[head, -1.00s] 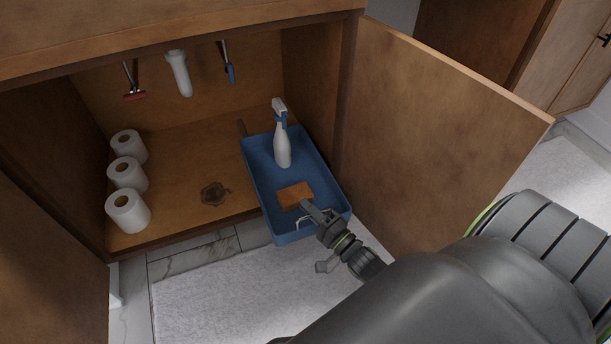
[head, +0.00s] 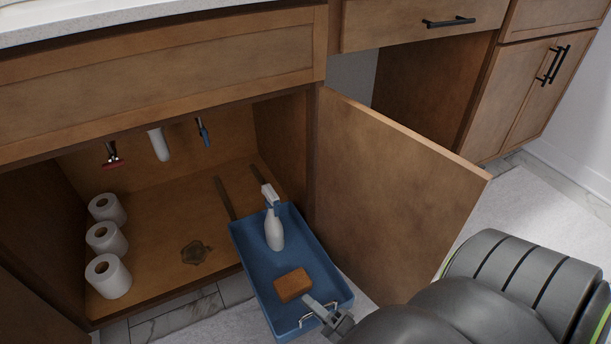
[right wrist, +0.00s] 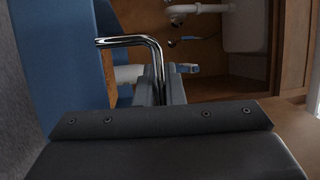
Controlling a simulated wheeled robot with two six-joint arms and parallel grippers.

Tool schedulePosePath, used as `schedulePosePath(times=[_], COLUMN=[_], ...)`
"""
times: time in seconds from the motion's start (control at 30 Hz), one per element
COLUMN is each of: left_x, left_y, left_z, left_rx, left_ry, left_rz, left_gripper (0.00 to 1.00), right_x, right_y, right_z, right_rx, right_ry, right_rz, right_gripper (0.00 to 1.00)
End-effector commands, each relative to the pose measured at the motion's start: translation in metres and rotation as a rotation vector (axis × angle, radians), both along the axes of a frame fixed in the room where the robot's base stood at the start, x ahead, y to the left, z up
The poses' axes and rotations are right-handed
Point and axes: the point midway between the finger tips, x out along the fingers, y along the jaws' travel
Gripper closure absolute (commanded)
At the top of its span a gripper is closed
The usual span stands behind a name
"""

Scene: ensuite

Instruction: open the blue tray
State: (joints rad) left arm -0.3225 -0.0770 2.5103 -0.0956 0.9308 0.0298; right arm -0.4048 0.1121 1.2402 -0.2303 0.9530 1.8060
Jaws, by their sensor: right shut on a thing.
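The blue tray (head: 262,278) sticks well out over the front edge of the cabinet floor, with its back end still inside the cabinet. A white spray bottle (head: 274,230) stands upright in it, and a brown sponge-like block (head: 293,285) lies near its front. My right gripper (head: 326,315) is at the tray's front end, shut on the metal handle (head: 308,319). The right wrist view shows the shiny bent handle (right wrist: 132,41) running between my right fingers (right wrist: 160,86), with the blue tray wall (right wrist: 62,60) at left. My left gripper is not in view.
Rails (head: 225,198) show on the cabinet floor behind the tray. The open cabinet door (head: 390,190) stands close to the tray's right. Several toilet rolls (head: 108,275) and a round brown valve-like thing (head: 195,253) are at left. A pale rug (head: 535,235) covers the floor at right.

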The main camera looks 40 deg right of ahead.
Motion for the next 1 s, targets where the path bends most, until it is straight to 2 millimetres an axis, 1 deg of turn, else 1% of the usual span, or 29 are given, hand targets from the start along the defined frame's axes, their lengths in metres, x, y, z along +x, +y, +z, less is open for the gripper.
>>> schedulePosePath(times=[0.1,0.2,0.6,0.63,0.77,0.8,1.0], left_x=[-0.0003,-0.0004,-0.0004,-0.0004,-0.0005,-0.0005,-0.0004], left_y=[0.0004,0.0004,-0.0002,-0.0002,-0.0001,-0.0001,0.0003], left_z=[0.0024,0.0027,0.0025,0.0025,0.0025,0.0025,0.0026], left_rx=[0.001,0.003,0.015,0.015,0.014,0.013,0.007], left_ry=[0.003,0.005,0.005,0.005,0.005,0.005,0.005], left_rz=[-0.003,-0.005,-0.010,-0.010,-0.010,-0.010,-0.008], left_gripper=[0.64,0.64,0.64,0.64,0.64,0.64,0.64], right_x=[-0.0071,-0.0101,-0.0112,-0.0111,-0.0110,-0.0110,-0.0108], right_y=[0.0019,0.0025,0.0028,0.0027,0.0028,0.0027,0.0026], right_z=[0.0001,-0.0002,-0.0006,-0.0007,-0.0005,-0.0004,-0.0002], right_rx=[0.001,0.001,0.001,0.001,0.000,0.000,0.000], right_ry=[0.002,0.001,0.001,0.001,0.001,0.001,0.000], right_rz=[-0.001,0.000,0.000,0.000,0.000,0.000,0.000], right_gripper=[1.00,1.00,1.00,0.89,0.71,0.70,0.70])
